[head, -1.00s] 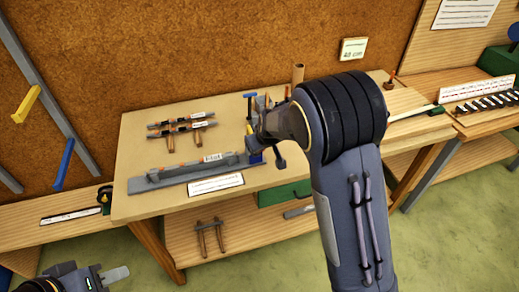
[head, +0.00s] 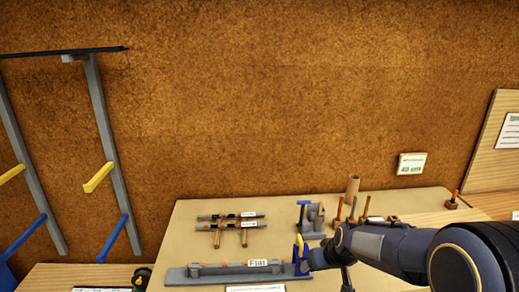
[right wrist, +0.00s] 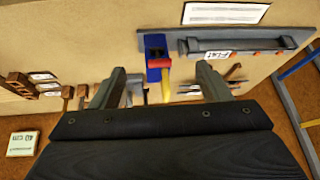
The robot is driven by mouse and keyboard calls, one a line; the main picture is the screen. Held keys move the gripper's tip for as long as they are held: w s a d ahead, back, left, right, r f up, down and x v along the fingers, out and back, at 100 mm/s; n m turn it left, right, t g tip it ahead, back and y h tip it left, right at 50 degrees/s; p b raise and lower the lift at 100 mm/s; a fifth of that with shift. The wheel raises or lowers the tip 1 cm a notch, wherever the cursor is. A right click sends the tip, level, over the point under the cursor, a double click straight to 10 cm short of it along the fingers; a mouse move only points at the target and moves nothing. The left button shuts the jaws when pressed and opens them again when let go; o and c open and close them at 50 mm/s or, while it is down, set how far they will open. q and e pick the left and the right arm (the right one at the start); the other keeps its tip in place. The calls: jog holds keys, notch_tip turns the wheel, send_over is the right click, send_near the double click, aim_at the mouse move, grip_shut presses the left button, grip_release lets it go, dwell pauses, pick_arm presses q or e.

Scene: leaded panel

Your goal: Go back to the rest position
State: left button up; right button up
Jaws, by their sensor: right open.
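My right arm (head: 390,245) comes in from the right in the head view and reaches over the bench. Its gripper fingers are not clear there, as the arm's dark end covers the area beside the blue block (head: 301,258). In the right wrist view my right gripper (right wrist: 162,72) has its two grey fingers spread apart, with nothing held between them. The blue block with a yellow lever (right wrist: 157,62) lies beyond the fingertips, at the end of the grey bar fixture (right wrist: 250,42). My left gripper is not in view.
The wooden bench (head: 190,235) carries a rack of hammer-like tools (head: 230,217) and upright wooden-handled tools (head: 352,208). A brown board wall (head: 260,100) stands behind. A grey frame with yellow and blue pegs (head: 103,150) stands at left.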

jog(key=s+d+r+m+y+b, duration=0.1)
jog(key=s+r, duration=0.1)
jog(key=s, duration=1.3)
jog(key=s+d+r+m+y+b, duration=0.1)
jog(key=s+r+m, duration=0.1)
jog(key=s, duration=1.3)
jog(key=shift+r, duration=0.35)
